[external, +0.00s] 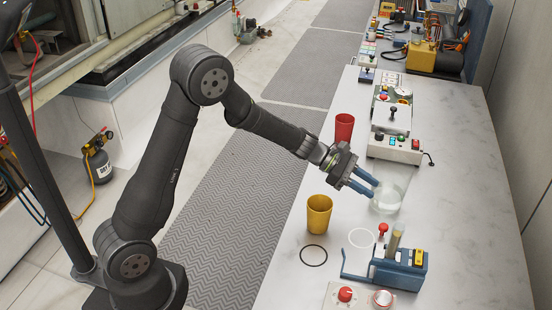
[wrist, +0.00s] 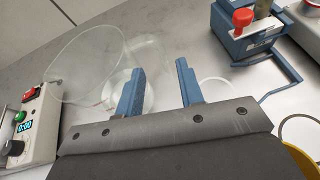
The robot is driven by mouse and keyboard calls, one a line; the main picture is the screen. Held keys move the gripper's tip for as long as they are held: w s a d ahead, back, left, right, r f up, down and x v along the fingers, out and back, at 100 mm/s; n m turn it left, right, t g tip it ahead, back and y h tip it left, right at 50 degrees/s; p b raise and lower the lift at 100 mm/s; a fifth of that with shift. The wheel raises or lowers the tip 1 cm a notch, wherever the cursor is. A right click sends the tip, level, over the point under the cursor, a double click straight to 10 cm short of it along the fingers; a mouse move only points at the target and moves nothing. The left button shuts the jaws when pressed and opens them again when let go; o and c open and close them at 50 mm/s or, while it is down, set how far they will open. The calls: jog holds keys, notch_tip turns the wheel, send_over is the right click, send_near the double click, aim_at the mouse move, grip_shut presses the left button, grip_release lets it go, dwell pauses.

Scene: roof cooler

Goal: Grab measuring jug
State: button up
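The measuring jug (external: 390,199) is clear glass and stands on the counter in the external view. In the wrist view the jug (wrist: 88,62) is upper left, with its wide rim toward the camera. My gripper (external: 372,187) is at the jug's near left side, with its blue fingers pointing at it. In the wrist view my gripper (wrist: 160,84) is open, with a clear gap between the fingers. The left finger overlaps the jug's edge, and faint clear glass, perhaps the handle, shows between the fingers. I cannot tell whether a finger touches it.
A yellow cup (external: 319,214) stands below my gripper and a red cup (external: 344,128) behind it. A white box with buttons (external: 396,146) is beyond the jug. A blue device (external: 400,268) stands nearer. A white ring (external: 361,238) and a black ring (external: 313,255) mark the counter.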

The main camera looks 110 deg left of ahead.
aim_at(389, 189)
jog(key=shift+f+x, duration=0.25)
jog(key=shift+x, duration=2.45)
jog(key=shift+s+d, duration=0.1)
grip_shut()
